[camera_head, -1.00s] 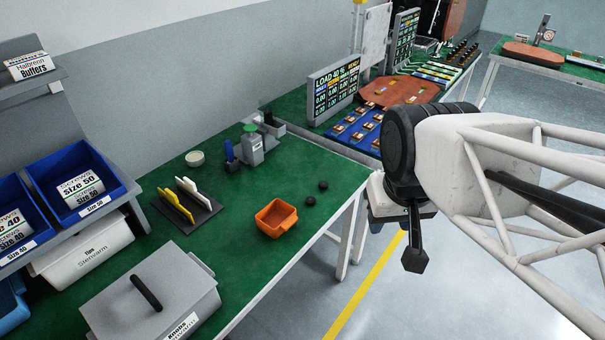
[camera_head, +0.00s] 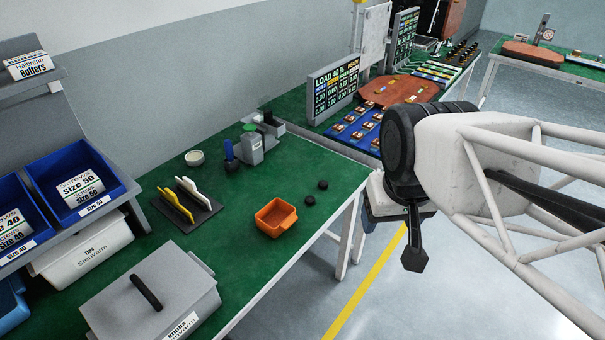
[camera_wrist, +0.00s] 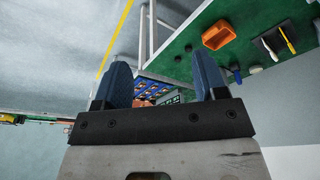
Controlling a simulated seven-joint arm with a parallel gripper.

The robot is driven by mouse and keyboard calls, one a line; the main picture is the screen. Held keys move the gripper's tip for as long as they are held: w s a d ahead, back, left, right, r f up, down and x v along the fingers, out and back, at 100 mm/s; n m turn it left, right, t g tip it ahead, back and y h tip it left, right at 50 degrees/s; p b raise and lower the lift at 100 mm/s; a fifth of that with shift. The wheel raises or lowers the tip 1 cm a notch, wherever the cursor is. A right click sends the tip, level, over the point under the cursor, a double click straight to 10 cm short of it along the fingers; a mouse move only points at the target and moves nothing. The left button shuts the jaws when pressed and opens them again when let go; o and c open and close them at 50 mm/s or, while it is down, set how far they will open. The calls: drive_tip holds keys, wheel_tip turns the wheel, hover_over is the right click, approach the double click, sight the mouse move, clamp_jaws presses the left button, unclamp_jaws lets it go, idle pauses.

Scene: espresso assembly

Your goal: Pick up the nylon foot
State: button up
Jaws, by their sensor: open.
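Two small black round pieces, which look like the nylon feet, lie apart on the green table beside the orange bin. One nylon foot (camera_head: 323,184) is farther back and the other nylon foot (camera_head: 310,200) is nearer the front edge. They also show small in the wrist view, one as a dark foot (camera_wrist: 188,47). My gripper (camera_wrist: 164,80) is open and empty, with its two blue fingers apart. In the head view my gripper (camera_head: 414,258) hangs over the floor, right of the table and well away from both feet.
The orange bin (camera_head: 276,217) stands left of the feet. A dark rack (camera_head: 190,212) with yellow and white tools, a grey device (camera_head: 250,149) and a lidded grey box (camera_head: 150,300) share the green table (camera_head: 240,265). Open floor lies between the table and my arm.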

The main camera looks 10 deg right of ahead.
drive_tip(key=n+g, duration=0.3)
drive_tip(key=n, duration=1.3)
hover_over(310, 199)
drive_tip(key=f, duration=2.4)
drive_tip(key=shift+s+f, duration=0.2)
drive_tip(key=shift+s, duration=0.1)
drive_tip(key=shift+w+f, duration=0.35)
drive_tip(key=shift+f, duration=0.15)
drive_tip(key=shift+f, duration=0.15)
drive_tip(key=shift+f, duration=1.15)
